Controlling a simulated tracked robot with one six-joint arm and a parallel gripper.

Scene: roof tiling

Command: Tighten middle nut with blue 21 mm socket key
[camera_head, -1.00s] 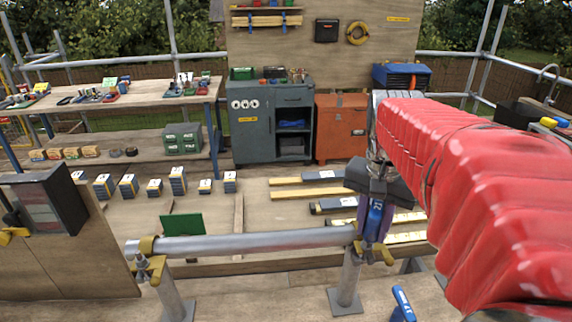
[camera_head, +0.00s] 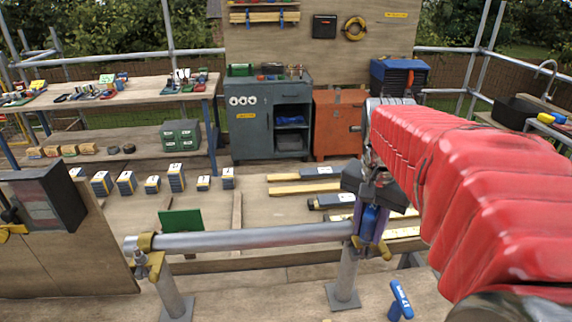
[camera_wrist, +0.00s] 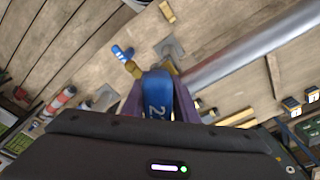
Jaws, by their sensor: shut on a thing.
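My gripper (camera_head: 369,222) is shut on a blue key (camera_head: 370,217), held between its purple fingers. In the wrist view, the blue key (camera_wrist: 157,92) shows a white number starting with 2; the rest is cut off. The key is at the brass-coloured coupler (camera_head: 385,250) at the right end of a grey tube (camera_head: 255,238). The nut there is hidden by the key and gripper, so I cannot tell how the socket sits on it. Another coupler (camera_head: 146,243) with a bolt and nut holds the tube's left end.
A second blue key (camera_head: 400,300) stands on the planks at the right of the right post (camera_head: 344,280). A green plate (camera_head: 181,221) is behind the tube. A dark box on a wooden panel (camera_head: 45,200) stands at the left. Boards and several small boxes lie behind.

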